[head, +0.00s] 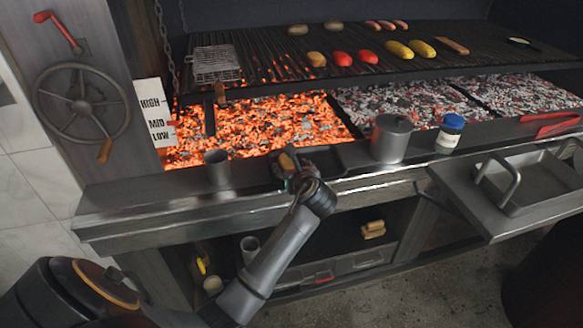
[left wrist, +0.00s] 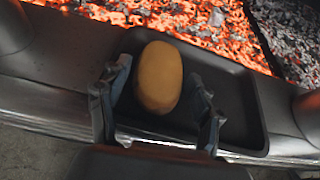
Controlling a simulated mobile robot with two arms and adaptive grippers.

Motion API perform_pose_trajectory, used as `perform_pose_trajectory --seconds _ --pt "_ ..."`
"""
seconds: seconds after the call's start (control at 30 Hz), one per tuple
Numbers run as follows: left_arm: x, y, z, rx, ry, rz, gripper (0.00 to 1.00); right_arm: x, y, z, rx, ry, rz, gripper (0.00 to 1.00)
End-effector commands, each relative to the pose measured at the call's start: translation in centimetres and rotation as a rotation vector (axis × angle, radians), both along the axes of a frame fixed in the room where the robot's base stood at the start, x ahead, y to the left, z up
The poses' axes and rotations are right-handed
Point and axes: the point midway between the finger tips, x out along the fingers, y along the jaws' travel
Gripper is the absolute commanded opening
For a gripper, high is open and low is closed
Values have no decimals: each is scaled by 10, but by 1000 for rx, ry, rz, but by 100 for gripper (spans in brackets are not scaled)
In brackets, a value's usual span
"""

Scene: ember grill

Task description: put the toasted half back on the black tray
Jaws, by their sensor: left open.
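The toasted half (left wrist: 158,77) is a golden-brown rounded bun piece. It appears to lie in the left part of the black tray (left wrist: 238,105) in the left wrist view. In the head view the bun (head: 287,163) is small and partly covered by my gripper, and the tray (head: 322,160) sits on the front ledge of the grill. My left gripper (head: 296,177) is open over the tray's front edge. In the left wrist view its two fingers (left wrist: 157,108) stand on either side of the bun's near end, with gaps visible. My right gripper is not in view.
A metal cup (head: 217,168) stands left of the tray. Glowing coals (head: 270,122) lie directly behind the ledge. Several foods lie on the upper grate (head: 290,62).

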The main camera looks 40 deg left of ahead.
Motion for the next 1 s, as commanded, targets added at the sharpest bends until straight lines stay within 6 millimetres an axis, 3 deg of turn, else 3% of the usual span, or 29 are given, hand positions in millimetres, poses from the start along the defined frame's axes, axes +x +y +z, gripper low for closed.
perform_pose_trajectory --seconds 0.6,1.0 --pt "-64 -75 42 -1 -2 0 65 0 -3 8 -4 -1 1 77" --pt "-72 -85 46 -2 -1 1 65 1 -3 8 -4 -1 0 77"
